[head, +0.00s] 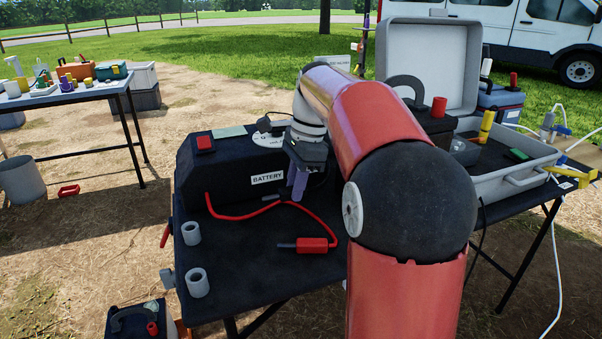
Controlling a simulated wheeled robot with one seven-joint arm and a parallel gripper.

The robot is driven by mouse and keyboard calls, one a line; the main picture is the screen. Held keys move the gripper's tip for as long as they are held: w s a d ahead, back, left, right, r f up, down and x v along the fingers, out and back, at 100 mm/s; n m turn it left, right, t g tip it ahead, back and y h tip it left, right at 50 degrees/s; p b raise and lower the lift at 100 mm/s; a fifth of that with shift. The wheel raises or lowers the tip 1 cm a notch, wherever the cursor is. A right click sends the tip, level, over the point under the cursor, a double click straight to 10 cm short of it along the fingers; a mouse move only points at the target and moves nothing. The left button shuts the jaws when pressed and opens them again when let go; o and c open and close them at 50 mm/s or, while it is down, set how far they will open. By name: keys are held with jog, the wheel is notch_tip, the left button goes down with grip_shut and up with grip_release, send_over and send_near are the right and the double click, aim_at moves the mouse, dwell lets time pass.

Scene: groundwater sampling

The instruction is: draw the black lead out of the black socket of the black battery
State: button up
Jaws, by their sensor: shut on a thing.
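The black battery (222,170) is a long dark box with a white BATTERY label, standing on the dark table to the left of my arm. My gripper (298,185), with purple fingers, points down at the right end of the battery's front. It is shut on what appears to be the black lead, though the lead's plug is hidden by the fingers. The black socket is also hidden, so I cannot tell whether the plug is still in it. A red lead (232,216) runs from the battery's lower front to a red plug (312,245) lying on the table.
A white dial (268,140) and a red block (205,144) are on top of the battery. Two grey rings (197,283) stand at the table's front left. An open grey case (502,178) stands at the right. The table's front middle is mostly clear.

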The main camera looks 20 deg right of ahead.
aim_at(296, 218)
jog(key=shift+d+b+x, duration=0.2)
jog(key=shift+b+x, duration=0.3)
jog(key=shift+x, duration=0.4)
jog(key=shift+d+b+x, duration=0.2)
jog(key=shift+b+x, duration=0.35)
jog(key=shift+x, duration=0.35)
jog(key=shift+d+b+x, duration=0.2)
jog(key=shift+b+x, duration=0.3)
jog(key=shift+x, duration=0.4)
jog(key=shift+s+f, duration=0.1)
jog(key=shift+f, duration=0.15)
jog(key=o, duration=1)
jog(key=shift+c, duration=0.2)
jog(key=p+v, duration=0.1)
jog(key=v, duration=0.6)
jog(key=shift+r+p, duration=0.3)
jog(key=shift+r, duration=0.05)
jog(key=shift+s, duration=0.1)
